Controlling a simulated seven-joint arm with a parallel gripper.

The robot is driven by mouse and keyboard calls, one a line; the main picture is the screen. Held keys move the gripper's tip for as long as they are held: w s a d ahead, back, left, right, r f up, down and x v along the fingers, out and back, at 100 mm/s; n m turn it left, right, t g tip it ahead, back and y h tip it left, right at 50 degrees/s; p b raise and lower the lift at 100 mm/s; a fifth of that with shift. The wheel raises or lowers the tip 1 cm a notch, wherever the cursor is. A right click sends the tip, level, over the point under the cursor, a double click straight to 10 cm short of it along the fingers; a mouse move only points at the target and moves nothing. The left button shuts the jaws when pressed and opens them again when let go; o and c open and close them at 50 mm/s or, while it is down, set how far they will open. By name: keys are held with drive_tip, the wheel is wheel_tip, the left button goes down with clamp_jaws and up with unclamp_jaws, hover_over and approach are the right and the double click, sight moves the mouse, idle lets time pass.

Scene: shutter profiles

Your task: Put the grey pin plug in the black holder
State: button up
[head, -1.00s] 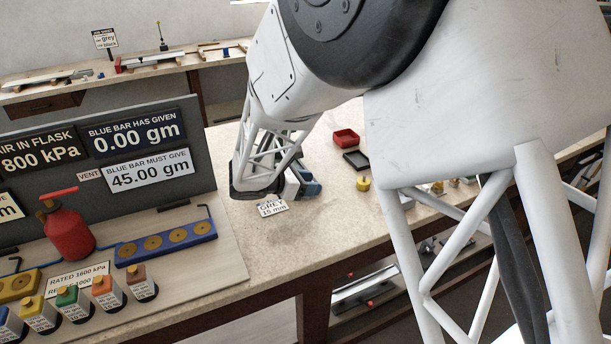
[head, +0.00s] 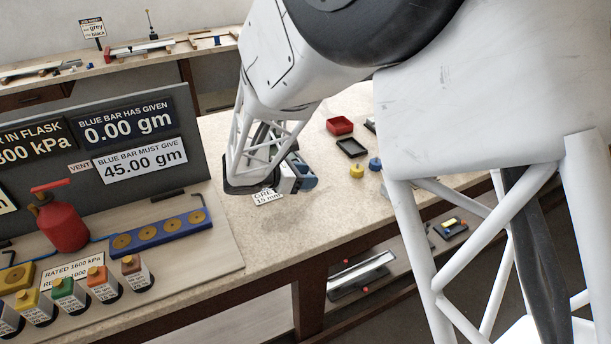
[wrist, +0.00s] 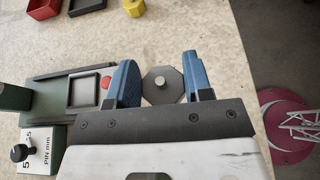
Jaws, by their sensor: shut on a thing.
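The grey pin plug (wrist: 163,86) is an octagonal grey piece with a small round pin on top. In the wrist view it sits between the two blue fingers of my gripper (wrist: 164,82), which is shut on it. A black square tray (head: 351,147), possibly the black holder, lies on the bench behind the gripper. Its edge also shows at the top of the wrist view (wrist: 83,10).
A red tray (head: 339,126), a yellow piece (head: 357,171) and a blue piece (head: 375,163) are near the black tray. A green gauge marked "PIN mm" (wrist: 45,147) stands left of the gripper. The bench edge is close on the right in the wrist view.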

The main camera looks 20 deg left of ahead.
drive_tip(key=w+d+r+n+t+y, duration=0.1)
drive_tip(key=w+d, duration=0.1)
drive_tip(key=w, duration=0.9)
drive_tip(key=w+d+r+n+t+y, duration=0.1)
drive_tip(key=w+d+n+y, duration=0.1)
drive_tip(key=w, duration=0.9)
drive_tip(key=w+d+r+n+t+y, duration=0.1)
drive_tip(key=w+d, duration=0.1)
drive_tip(key=w, duration=0.9)
drive_tip(key=shift+d+r+n+y, duration=0.3)
drive_tip(key=shift+d+n, duration=0.05)
drive_tip(key=shift+n, duration=0.05)
drive_tip(key=shift+f, duration=3.15)
drive_tip(key=shift+f, duration=0.1)
drive_tip(key=shift+f, duration=1.8)
drive_tip(key=shift+f, duration=0.1)
